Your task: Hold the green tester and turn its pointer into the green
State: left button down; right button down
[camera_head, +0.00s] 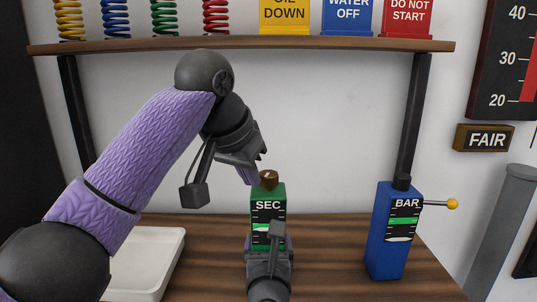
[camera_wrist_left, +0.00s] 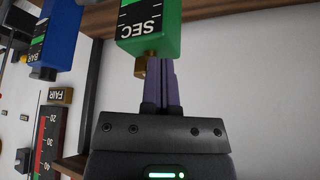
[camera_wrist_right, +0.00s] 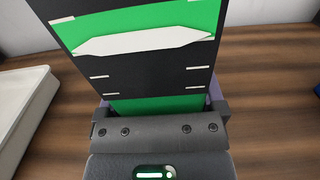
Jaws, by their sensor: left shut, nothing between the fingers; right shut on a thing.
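The green tester (camera_head: 281,208), marked SEC, stands upright at the middle of the bench, with a brass knob (camera_head: 268,180) on top. My right gripper (camera_head: 268,250) is shut on its lower part from the front. In the right wrist view the white pointer (camera_wrist_right: 145,40) lies across the lower part of the green band (camera_wrist_right: 150,15). My left gripper (camera_head: 251,178) is shut and empty, its fingertips close beside the knob. The left wrist view shows the knob (camera_wrist_left: 140,67) just left of the purple fingers (camera_wrist_left: 161,85); whether they touch is unclear.
A blue tester (camera_head: 385,240), marked BAR, with a yellow-tipped lever stands to the right. A white tray (camera_head: 150,275) lies at left, partly behind my left arm. A shelf (camera_head: 240,44) with springs and signs spans above. Bare bench lies between the testers.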

jog(key=shift+f, duration=0.15)
pick_arm(q)
notch_tip(320, 180, up, 6)
jog(key=shift+f, duration=0.1)
pick_arm(e)
grip_release()
